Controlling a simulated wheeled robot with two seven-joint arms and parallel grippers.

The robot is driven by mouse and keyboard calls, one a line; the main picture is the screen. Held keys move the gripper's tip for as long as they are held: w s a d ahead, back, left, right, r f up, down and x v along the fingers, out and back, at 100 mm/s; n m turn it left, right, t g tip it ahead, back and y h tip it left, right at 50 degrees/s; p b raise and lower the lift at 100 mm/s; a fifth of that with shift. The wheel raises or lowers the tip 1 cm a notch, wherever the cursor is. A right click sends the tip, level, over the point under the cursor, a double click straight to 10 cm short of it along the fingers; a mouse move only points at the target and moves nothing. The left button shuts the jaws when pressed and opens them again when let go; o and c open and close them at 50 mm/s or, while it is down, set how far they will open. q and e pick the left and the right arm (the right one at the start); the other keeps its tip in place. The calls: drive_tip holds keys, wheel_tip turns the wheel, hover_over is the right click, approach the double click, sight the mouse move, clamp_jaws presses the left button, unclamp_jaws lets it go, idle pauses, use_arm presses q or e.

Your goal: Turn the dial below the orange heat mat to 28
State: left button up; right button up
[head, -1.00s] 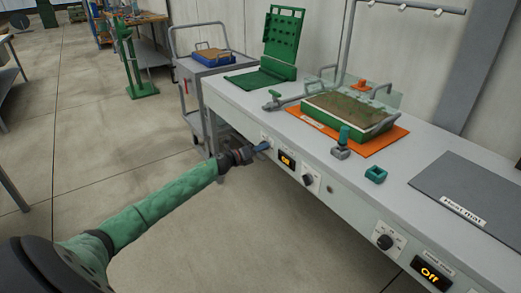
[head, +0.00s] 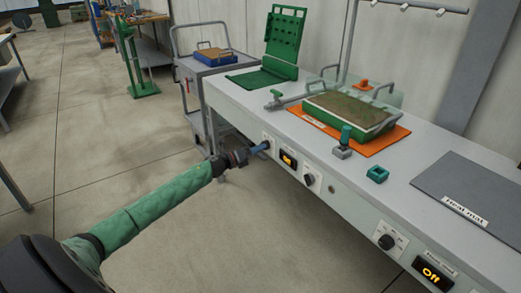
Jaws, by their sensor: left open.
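The orange heat mat (head: 394,139) lies on the bench top under a green-rimmed tray of soil. On the bench front below it are a small lit display (head: 288,161) and a dark dial (head: 309,180) with a pale scale plate. The dial's setting and the display's text are too small to read surely. My left gripper (head: 263,147) is open at the front panel, left of the display. Its blue fingers are at a pale plate (head: 267,139); any knob there is hidden, and I cannot tell whether they touch. My right gripper is out of view.
Farther right on the front are another dial (head: 386,242) and a display reading Off (head: 432,274), below a grey heat mat (head: 470,186). A trolley (head: 204,70) stands beyond the bench's far end. The floor before the bench is clear.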

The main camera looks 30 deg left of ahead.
use_arm(q)
drive_tip(key=shift+v, duration=2.4)
